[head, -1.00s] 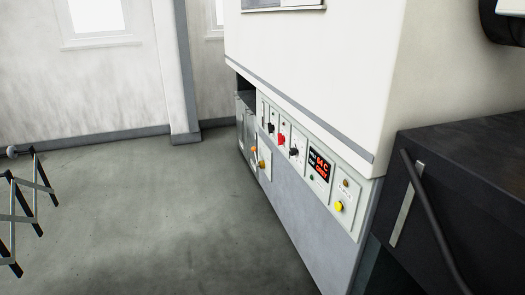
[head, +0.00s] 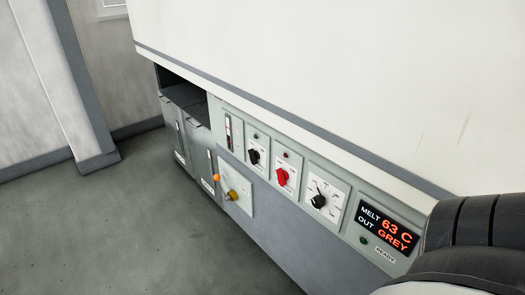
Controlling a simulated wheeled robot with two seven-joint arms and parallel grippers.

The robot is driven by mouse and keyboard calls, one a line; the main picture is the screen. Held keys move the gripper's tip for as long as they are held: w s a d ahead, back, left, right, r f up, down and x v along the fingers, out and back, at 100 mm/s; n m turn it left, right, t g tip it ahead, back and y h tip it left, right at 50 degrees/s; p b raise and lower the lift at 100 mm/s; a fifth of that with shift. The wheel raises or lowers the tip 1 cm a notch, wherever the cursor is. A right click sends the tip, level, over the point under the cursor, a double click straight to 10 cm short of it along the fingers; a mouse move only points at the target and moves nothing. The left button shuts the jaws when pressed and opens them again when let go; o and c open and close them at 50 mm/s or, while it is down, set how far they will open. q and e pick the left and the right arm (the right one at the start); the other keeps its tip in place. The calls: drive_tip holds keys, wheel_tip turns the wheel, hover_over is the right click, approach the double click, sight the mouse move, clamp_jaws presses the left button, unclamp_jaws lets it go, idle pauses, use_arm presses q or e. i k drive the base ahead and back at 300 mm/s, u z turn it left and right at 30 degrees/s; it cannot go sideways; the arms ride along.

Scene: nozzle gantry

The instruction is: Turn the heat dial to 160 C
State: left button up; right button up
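A black knob (head: 319,201) sits on a white square plate with a printed ring of small marks, on the front panel of the white machine. It looks like the heat dial, but its numbers are too small to read. Its pointer seems to aim up and slightly left. To its right a display (head: 387,228) reads MELT 63 C and OUT GREY. Neither gripper is in view. A black arm link of mine fills the lower right corner and hides part of the panel's right end.
Left of the dial are a red knob (head: 281,177), another black knob (head: 253,157) and a yellow knob (head: 232,195) beside an orange ball (head: 216,177). Grey cabinets (head: 187,135) stand at the far end. The grey floor (head: 90,235) at left is clear.

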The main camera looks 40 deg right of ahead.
sight(318, 202)
drive_tip(key=i, duration=1.95)
drive_tip(key=z, duration=3.2)
